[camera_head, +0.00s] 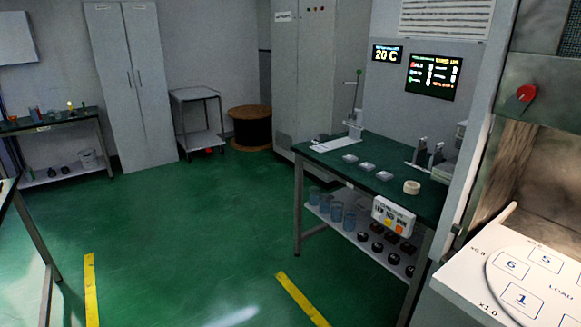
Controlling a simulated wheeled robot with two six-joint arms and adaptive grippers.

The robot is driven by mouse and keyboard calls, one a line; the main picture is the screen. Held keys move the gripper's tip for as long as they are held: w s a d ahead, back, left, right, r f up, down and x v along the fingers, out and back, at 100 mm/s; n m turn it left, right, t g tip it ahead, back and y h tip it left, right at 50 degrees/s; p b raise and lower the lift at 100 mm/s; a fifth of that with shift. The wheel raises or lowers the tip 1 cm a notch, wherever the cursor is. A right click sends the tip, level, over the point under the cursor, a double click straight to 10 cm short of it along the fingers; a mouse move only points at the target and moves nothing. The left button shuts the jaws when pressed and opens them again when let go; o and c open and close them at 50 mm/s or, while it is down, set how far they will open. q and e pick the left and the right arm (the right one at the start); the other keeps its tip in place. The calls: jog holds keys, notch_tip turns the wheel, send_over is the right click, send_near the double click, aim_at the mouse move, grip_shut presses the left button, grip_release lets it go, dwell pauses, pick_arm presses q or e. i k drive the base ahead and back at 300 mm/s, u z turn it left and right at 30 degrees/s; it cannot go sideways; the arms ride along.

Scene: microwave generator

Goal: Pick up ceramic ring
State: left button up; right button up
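A small cream-coloured ring (412,187), which looks like the ceramic ring, lies flat on the green top of the workbench (345,172), near its front right corner. It is small in the view, and nothing covers it. Neither of my grippers shows in the head view.
Several small clear trays (367,166) sit left of the ring. A white control box (393,216) hangs at the bench's front edge. A white numbered load plate (520,275) juts out at the lower right. The green floor (190,230) is open.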

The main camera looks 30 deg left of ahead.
aim_at(410, 187)
jog(key=u, duration=1.05)
jog(key=i, duration=1.65)
jog(key=z, duration=0.6)
jog(key=i, duration=0.4)
jog(key=z, duration=0.25)
